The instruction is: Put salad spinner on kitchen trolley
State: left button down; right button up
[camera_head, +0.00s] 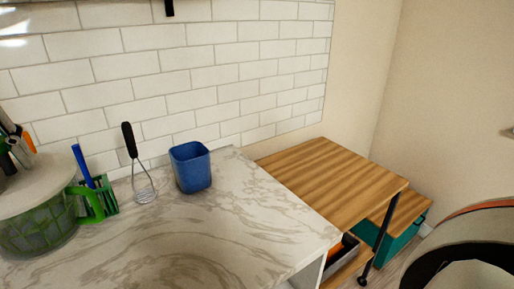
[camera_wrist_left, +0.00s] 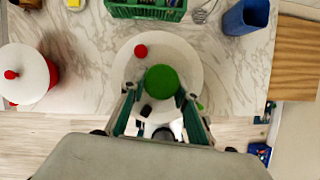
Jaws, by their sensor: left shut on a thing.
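The salad spinner (camera_head: 38,232) has a see-through green bowl, a green side handle and a white lid; it is cut off by the left edge of the head view. In the left wrist view its round white lid (camera_wrist_left: 210,85) has a green knob and a red button. My left gripper (camera_wrist_left: 157,94) is shut on the green knob from above. Whether the spinner touches the counter is unclear. The kitchen trolley (camera_head: 325,180), with a bare wooden top and dark post, stands right of the counter. My right gripper is not in view.
A green caddy (camera_head: 105,198), a whisk (camera_head: 143,185) and a blue cup (camera_head: 191,167) stand along the tiled wall. The marble counter (camera_head: 240,235) is clear in front of them. A red pot with white lid (camera_wrist_left: 35,65) is left of the spinner.

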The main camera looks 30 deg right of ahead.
aim_at(335, 180)
jog(key=k+l, duration=0.15)
jog(key=l, duration=0.15)
jog(key=k+l, duration=0.15)
jog(key=l, duration=0.15)
jog(key=l+z, duration=0.15)
jog(key=l, duration=0.5)
jog(key=l+z, duration=0.1)
jog(key=l, duration=0.6)
jog(key=i+l, duration=0.1)
jog(key=l, duration=0.55)
jog(key=i+l, duration=0.1)
jog(key=l, duration=0.35)
jog(key=i+l+z, duration=0.15)
jog(key=l, duration=0.75)
jog(key=i+l, duration=0.15)
jog(key=i, duration=0.15)
jog(key=i+l, duration=0.1)
jog(key=i, duration=0.2)
jog(key=l+z, duration=0.05)
